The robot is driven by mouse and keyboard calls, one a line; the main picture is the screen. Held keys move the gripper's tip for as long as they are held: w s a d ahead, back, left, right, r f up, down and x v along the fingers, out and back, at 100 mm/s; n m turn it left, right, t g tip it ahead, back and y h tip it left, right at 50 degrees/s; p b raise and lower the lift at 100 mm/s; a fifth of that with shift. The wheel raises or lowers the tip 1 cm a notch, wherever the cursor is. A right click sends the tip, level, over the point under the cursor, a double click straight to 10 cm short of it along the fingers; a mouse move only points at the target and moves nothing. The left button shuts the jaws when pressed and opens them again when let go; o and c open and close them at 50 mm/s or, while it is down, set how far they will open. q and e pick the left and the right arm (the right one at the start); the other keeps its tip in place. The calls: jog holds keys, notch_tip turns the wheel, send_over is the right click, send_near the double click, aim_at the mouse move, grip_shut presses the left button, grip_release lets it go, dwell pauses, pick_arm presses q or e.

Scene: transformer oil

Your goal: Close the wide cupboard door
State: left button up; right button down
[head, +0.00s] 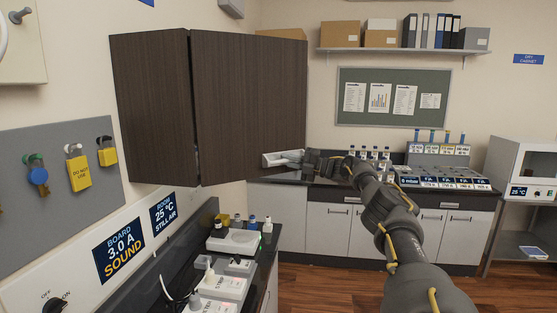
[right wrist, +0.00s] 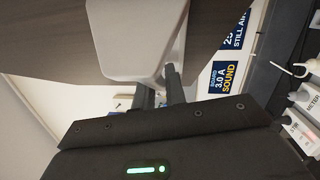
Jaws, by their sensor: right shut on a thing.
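The wide cupboard door (head: 248,95) is a dark brown wood-grain panel. It stands out at an angle from the narrower dark panel (head: 152,110) on its left, with a thin dark gap between them. A pale handle (head: 274,160) sits at its lower right corner. My right gripper (head: 303,158) reaches in from the right and is shut on this handle. In the right wrist view the pale handle (right wrist: 135,50) lies at the fingertips (right wrist: 160,88), below the dark door surface (right wrist: 60,35). The cupboard's inside is hidden. My left gripper is out of view.
A counter with bottles and a grey device (head: 233,241) runs below the cupboard. A back counter (head: 330,187) with bottles and labelled trays stands behind my right arm. A wall shelf (head: 400,50) holds boxes and binders. Wooden floor (head: 335,290) is clear at the front.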

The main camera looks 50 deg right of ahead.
jog(key=shift+d, duration=0.1)
dwell(0.3)
jog(key=c, duration=1.5)
grip_release()
jog(key=shift+d, duration=0.1)
jog(key=shift+o, duration=0.2)
jog(key=shift+s+f, duration=0.15)
jog(key=b+v, duration=0.4)
jog(key=v, duration=0.6)
jog(key=shift+s+d, duration=0.15)
jog(key=shift+s, duration=0.05)
